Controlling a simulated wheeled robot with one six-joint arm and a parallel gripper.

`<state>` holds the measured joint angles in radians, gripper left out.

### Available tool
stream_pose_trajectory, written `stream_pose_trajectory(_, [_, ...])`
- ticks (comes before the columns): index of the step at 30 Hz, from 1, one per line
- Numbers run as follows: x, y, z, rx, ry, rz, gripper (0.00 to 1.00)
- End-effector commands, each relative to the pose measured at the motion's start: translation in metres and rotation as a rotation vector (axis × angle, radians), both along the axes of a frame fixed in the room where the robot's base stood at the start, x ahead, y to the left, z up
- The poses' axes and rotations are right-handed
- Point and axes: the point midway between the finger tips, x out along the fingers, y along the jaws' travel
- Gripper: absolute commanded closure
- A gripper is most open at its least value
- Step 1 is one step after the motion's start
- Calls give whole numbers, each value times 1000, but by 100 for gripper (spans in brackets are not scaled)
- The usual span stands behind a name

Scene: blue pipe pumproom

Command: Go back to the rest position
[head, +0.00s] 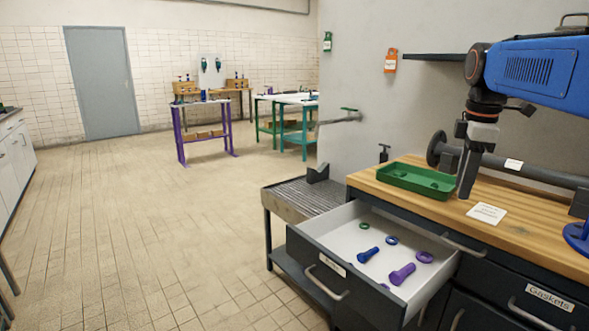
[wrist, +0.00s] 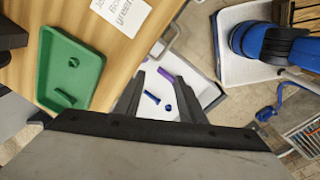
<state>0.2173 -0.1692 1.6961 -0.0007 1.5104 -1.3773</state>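My gripper (head: 466,190) points down over the wooden bench top, beside the right end of a green tray (head: 385,184). In the wrist view my gripper (wrist: 158,84) has its two dark fingers spread apart, with nothing between them. The green tray also shows there (wrist: 49,88), left of the fingers, with a round and an elongated green shape inside; I cannot tell whether these are loose parts.
An open drawer (head: 318,245) juts out below the bench, holding a blue bolt (head: 368,254), a purple bolt (head: 402,274) and several rings. A white card (head: 486,213) lies on the bench (head: 540,237). A grey pipe (head: 540,172) runs behind. The tiled floor (head: 150,220) at left is free.

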Motion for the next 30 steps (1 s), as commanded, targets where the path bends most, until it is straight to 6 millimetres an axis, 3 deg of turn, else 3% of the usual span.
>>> stream_pose_trajectory(11, [-95,53,-69,66,-133,-437,63])
stream_pose_trajectory(21, [-176,85,-154,188,-236,-827,63])
stream_pose_trajectory(30, [-222,98,-217,296,-284,-1077,63])
